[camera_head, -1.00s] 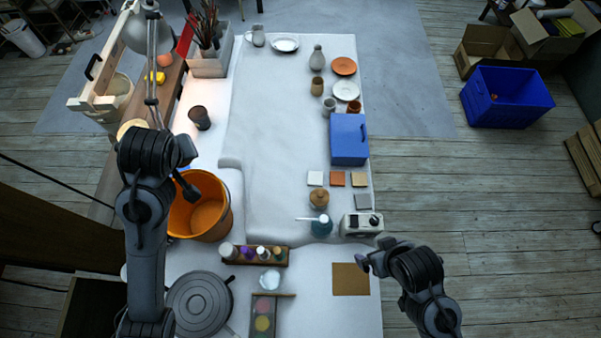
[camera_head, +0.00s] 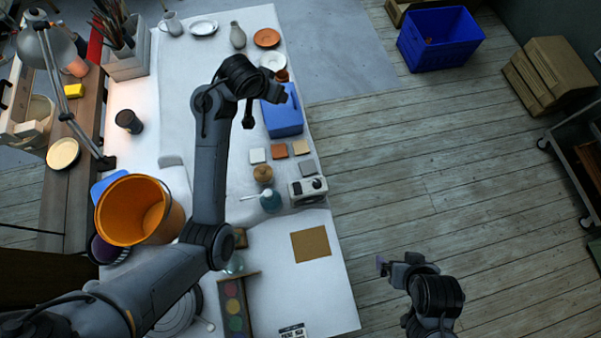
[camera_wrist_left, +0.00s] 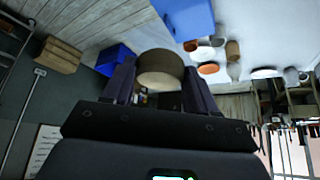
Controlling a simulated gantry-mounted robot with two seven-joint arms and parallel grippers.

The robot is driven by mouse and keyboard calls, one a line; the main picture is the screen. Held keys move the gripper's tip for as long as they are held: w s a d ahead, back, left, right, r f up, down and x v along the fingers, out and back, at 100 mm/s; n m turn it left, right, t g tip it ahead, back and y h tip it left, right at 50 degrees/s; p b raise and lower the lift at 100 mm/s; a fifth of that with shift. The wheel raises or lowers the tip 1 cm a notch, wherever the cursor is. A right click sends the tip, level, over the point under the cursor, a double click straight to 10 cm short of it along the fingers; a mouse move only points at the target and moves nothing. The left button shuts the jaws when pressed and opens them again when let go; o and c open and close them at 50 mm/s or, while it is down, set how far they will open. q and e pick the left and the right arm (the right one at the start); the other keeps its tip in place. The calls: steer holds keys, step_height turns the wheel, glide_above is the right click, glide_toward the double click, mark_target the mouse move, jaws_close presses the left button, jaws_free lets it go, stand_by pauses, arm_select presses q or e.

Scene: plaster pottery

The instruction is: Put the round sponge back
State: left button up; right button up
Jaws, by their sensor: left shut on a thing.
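In the left wrist view my left gripper (camera_wrist_left: 160,86) is shut on a round, thick tan disc with a darker side, which looks like the round sponge (camera_wrist_left: 160,66). It sits between the two dark fingers. In the head view my left arm reaches over the middle of the white table, with its wrist (camera_head: 240,77) left of the blue box (camera_head: 283,118). The sponge cannot be made out there. My right gripper (camera_head: 383,265) hangs over the floor right of the table; its finger opening is too small to judge.
An orange bucket (camera_head: 135,210) stands at the left. A brown square mat (camera_head: 310,244), a paint tray (camera_head: 233,308), a teal jar (camera_head: 271,200), a lidded tan pot (camera_head: 263,174) and a grey device (camera_head: 307,191) are on the table. Pottery (camera_head: 267,38) stands at the far end.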

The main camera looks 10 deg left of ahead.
arm_select(q)
steer(key=s+d+f+m+h+b, duration=0.1)
steer(key=s+f+m+b, duration=0.1)
steer(key=f, duration=0.8)
steer(key=s+d+f+m+g+h+b, duration=0.1)
steer(key=s+f+m+b, duration=0.2)
steer(key=f, duration=0.7)
steer(key=s+d+f+m+g+h+b, duration=0.1)
steer(key=s+f+m+b, duration=0.2)
steer(key=f, duration=0.7)
steer(key=shift+s+d+h, duration=0.25)
steer(key=shift+h, duration=0.05)
steer(key=shift+f+b, duration=0.65)
steer(key=shift+f, duration=1.45)
steer(key=shift+f, duration=0.15)
steer(key=o, duration=0.9)
steer(key=shift+o, duration=0.2)
